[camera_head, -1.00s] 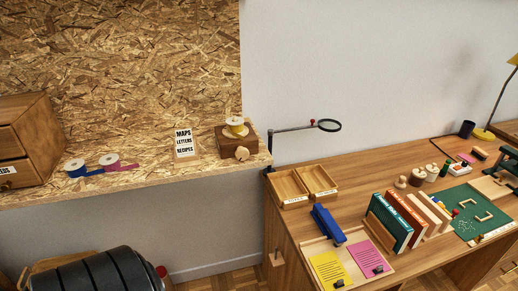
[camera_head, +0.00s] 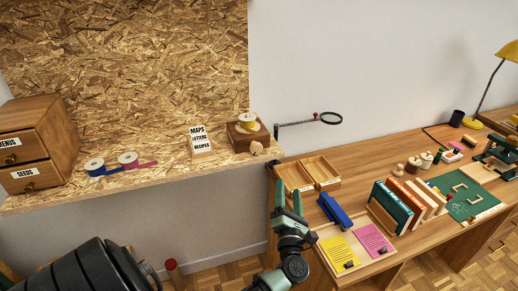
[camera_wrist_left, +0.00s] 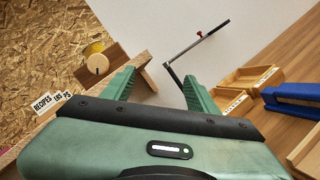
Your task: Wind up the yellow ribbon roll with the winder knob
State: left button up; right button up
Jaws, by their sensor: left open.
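The yellow ribbon roll (camera_head: 247,122) sits on top of a dark wooden winder box (camera_head: 241,137) at the right end of the chipboard shelf. The round pale winder knob (camera_head: 257,147) is on the box's front.
A magnifier arm (camera_head: 300,122) rises just right of the shelf. Wooden trays (camera_head: 308,176) and a blue stapler (camera_head: 334,210) are on the desk.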

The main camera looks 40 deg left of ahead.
aim_at(257, 150)
pick_arm(q)
jog(key=s+a+r+n+g+y+p, duration=0.1)
jog(key=s+a+r+n+g, duration=0.15)
jog(key=r+n+g, duration=0.4)
jog(key=s+a+r+n+g+y, duration=0.1)
jog(key=a+r+n, duration=0.2)
jog(key=n, duration=0.6)
jog(key=p+x, duration=0.2)
jog(key=x, duration=0.4)
jog(key=shift+s+a, duration=0.1)
jog(key=shift+a, duration=0.05)
jog(key=shift+w+a+f+p, duration=0.15)
jog(key=shift+w+a+p, duration=0.15)
jog(key=shift+a, duration=0.25)
grip_shut()
jog(key=shift+f, duration=0.1)
